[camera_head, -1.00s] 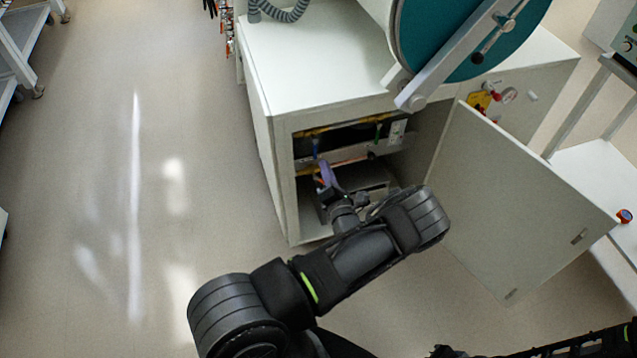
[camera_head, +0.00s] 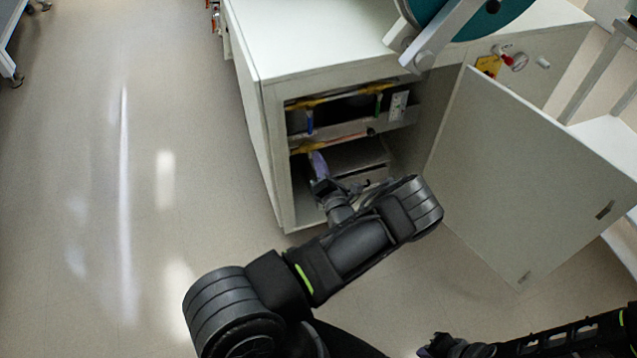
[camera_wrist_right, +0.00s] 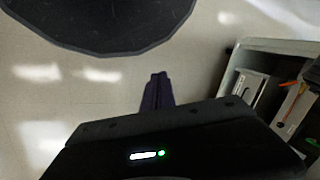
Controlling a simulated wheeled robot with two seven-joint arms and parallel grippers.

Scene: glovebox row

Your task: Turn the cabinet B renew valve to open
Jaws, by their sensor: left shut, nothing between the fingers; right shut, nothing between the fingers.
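The open cabinet (camera_head: 262,75) stands at the upper middle of the head view. Inside, a blue handle (camera_head: 309,122) hangs from a yellow pipe at the left and a green handle (camera_head: 378,104) is at the right. I cannot read which is the renew valve. My left gripper (camera_head: 317,160) is shut and empty, its purple fingers inside the cabinet opening, below the blue handle and apart from it. My right gripper (camera_head: 426,350) is low at the bottom edge of the head view, outside the cabinet; its shut, empty fingers show in the right wrist view (camera_wrist_right: 157,78).
The cabinet door (camera_head: 530,170) hangs open to the right. A white label plate (camera_head: 398,106) is beside the green handle. A grey box (camera_head: 358,157) sits inside below the pipes. A yellow tag and gauge (camera_head: 519,61) are on the right side. Floor to the left is clear.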

